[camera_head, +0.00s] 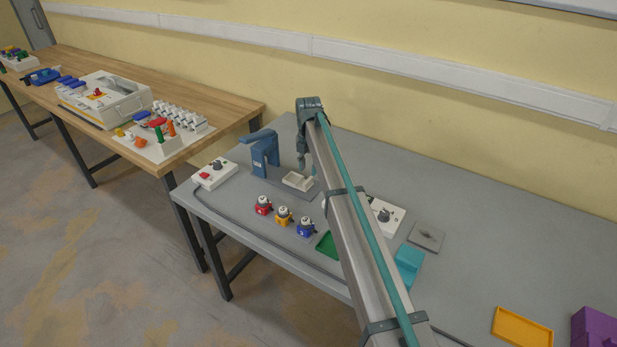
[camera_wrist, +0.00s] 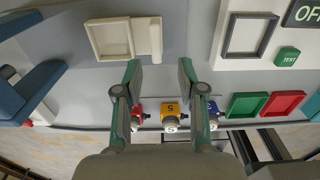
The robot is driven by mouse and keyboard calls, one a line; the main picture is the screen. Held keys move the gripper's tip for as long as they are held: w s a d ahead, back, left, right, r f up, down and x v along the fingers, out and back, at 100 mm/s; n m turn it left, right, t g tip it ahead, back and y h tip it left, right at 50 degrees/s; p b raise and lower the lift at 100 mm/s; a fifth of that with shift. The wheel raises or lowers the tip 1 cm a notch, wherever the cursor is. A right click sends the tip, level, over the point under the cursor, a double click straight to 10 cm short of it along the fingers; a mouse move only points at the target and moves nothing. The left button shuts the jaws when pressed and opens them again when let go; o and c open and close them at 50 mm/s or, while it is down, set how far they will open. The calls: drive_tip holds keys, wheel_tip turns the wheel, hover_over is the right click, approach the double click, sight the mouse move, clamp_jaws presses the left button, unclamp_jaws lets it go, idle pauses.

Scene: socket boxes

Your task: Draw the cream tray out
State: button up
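The cream tray (camera_head: 298,181) is a shallow square with raised rims, on a dark grey base plate (camera_head: 289,195) beside a blue press-like machine (camera_head: 264,150). In the wrist view the tray (camera_wrist: 91,40) is at the upper left, with a cream bar (camera_wrist: 148,38) along its right side. My gripper (camera_wrist: 161,72) is open, with nothing between its fingers. In the head view my gripper (camera_head: 310,170) is low by the tray's right side. Contact cannot be told.
Red (camera_head: 263,206), yellow (camera_head: 283,216) and blue (camera_head: 305,228) socket boxes stand in front. A green tray (camera_head: 328,245) and a red tray (camera_wrist: 283,103) lie nearby. White control boxes (camera_head: 214,174) (camera_head: 385,216) flank the area. A black cable runs along the front edge.

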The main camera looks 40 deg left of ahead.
wheel_tip(320, 180, up, 5)
idle(0.3)
